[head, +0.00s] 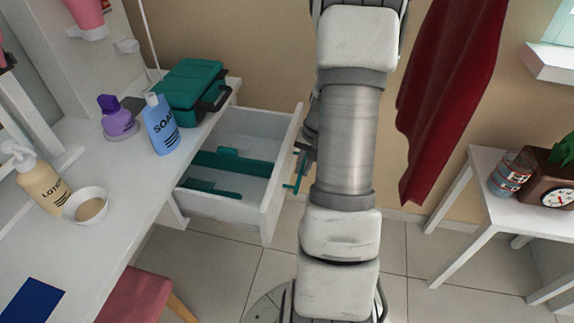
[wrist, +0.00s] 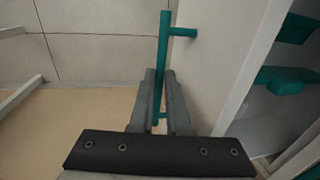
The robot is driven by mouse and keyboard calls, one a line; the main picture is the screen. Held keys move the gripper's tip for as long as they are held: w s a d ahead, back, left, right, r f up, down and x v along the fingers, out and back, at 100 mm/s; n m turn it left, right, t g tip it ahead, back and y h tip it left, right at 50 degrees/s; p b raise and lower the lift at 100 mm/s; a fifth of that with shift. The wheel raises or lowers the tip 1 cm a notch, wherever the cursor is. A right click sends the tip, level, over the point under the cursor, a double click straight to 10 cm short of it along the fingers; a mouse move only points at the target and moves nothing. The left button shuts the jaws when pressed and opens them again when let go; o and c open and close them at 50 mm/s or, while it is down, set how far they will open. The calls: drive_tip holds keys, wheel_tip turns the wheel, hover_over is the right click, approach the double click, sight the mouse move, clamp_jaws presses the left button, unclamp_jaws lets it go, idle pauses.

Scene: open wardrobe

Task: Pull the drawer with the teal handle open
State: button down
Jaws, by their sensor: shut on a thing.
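The white drawer (head: 283,185) is pulled out from under the white table, and its inside with teal dividers (head: 222,167) shows. Its teal bar handle (head: 297,172) is on the drawer front and partly hidden by my arm in the head view. In the wrist view the handle (wrist: 164,45) runs between the two grey fingers of my gripper (wrist: 165,78). The fingers are shut on the handle beside the drawer front (wrist: 215,60). In the head view my gripper is mostly hidden behind my arm.
A red cloth (head: 450,90) hangs right of my arm. A small white table (head: 500,215) stands right.

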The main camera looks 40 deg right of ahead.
drive_tip(key=s+d, duration=0.4)
drive_tip(key=s, duration=0.1)
idle(0.4)
drive_tip(key=c, duration=0.9)
unclamp_jaws()
drive_tip(key=s+r+p, duration=0.1)
drive_tip(key=r, duration=0.4)
drive_tip(key=s+d+r+p, duration=0.1)
drive_tip(key=r+p, duration=0.1)
drive_tip(key=r, duration=0.4)
drive_tip(key=d+r+p, duration=0.1)
drive_tip(key=r+p, duration=0.1)
drive_tip(key=r, duration=0.4)
drive_tip(key=shift+s, duration=0.4)
